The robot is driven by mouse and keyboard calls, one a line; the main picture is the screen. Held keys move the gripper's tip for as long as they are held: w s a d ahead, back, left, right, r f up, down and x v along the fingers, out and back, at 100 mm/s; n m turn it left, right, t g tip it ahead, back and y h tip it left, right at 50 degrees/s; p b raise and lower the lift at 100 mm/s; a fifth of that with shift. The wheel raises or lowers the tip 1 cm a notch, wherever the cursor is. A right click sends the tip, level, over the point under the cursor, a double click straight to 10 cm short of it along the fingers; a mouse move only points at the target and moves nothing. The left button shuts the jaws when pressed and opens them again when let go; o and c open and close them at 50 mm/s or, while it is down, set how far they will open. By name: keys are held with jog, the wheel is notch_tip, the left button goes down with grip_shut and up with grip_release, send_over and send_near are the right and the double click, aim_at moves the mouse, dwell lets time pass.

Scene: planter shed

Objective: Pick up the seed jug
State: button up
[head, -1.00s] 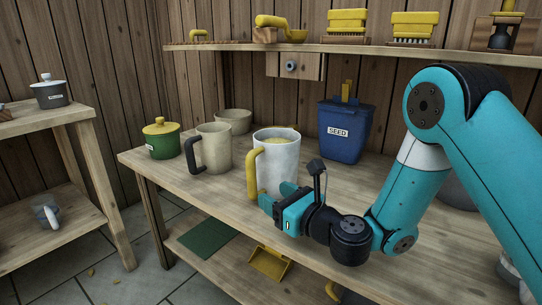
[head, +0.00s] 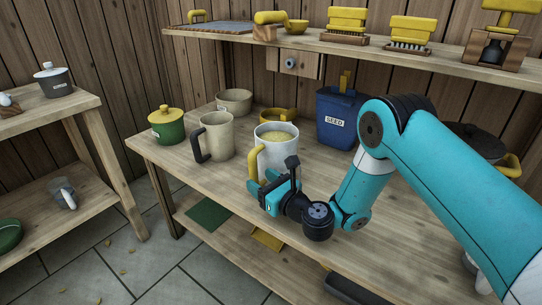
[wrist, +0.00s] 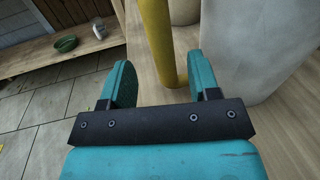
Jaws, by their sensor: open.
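The seed jug, a pale grey-white jug (head: 280,157) with a yellow handle (head: 253,163) and yellowish contents, stands upright on the wooden bench. In the wrist view, the yellow handle (wrist: 160,40) rises between my open fingers, closer to the right one, and the jug's pale body (wrist: 260,50) lies to the right. My gripper (head: 268,182) is at the jug's near side, low by the handle, and hides the lower part of the jug in the head view. The wrist view shows my gripper (wrist: 160,68) open; I cannot tell whether a finger touches the handle.
A cream jug with a black handle (head: 217,137) stands left of the seed jug. A green pot (head: 167,128), a bowl (head: 234,101) and a blue bin labelled SEED (head: 339,120) stand around them. A shelf (head: 400,47) with brushes runs above.

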aim_at(257, 174)
jog(key=shift+w+a+r+p, duration=0.15)
jog(key=shift+w+r+p, duration=0.1)
jog(key=shift+r+p, duration=0.35)
jog(key=shift+f+x, duration=0.25)
jog(key=shift+x, duration=0.7)
jog(key=shift+f+x, duration=0.2)
jog(key=shift+x, duration=0.75)
jog(key=shift+w+r, duration=0.1)
grip_shut()
